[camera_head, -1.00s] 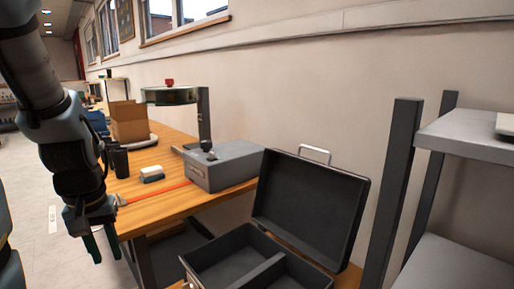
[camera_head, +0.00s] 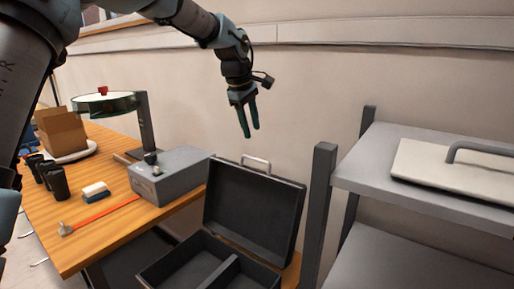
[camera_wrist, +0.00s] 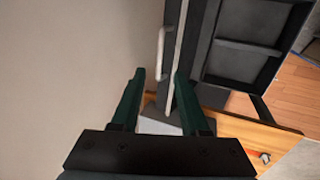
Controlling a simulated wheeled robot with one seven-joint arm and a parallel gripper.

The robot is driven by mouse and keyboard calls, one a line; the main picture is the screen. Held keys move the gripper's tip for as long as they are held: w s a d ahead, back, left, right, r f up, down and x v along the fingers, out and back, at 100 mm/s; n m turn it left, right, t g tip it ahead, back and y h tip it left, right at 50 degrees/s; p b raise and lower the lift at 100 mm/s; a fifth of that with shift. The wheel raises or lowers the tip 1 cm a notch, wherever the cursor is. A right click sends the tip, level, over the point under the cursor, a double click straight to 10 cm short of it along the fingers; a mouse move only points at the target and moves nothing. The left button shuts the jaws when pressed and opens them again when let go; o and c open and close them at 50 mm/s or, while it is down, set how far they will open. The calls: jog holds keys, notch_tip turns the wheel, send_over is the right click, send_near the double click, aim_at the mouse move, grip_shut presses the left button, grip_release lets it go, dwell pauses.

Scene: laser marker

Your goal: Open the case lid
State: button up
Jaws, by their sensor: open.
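The black case stands at the lower middle of the head view, its lid (camera_head: 251,212) raised upright and its divided base (camera_head: 181,270) open below. A pale handle (camera_head: 256,161) sits on the lid's top edge. My gripper (camera_head: 250,131) is open and empty, pointing down above the lid and handle, apart from them. In the wrist view, the open green fingers (camera_wrist: 155,100) show with the handle (camera_wrist: 161,52) just beyond them, and the lid edge runs between them and the case base (camera_wrist: 243,45).
A grey box (camera_head: 172,178) with a lamp-like stand (camera_head: 147,122) is on the wooden table (camera_head: 92,233) to the left. Black cups (camera_head: 57,182) and a cardboard box (camera_head: 62,133) stand farther left. A grey shelf (camera_head: 370,177) with a white panel (camera_head: 430,172) rises close on the right.

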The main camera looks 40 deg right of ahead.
jog(key=p, duration=0.4)
send_over(257, 171)
notch_tip(257, 171, down, 10)
jog(key=shift+f, duration=0.1)
jog(key=shift+c, duration=0.3)
grip_shut()
dwell(0.8)
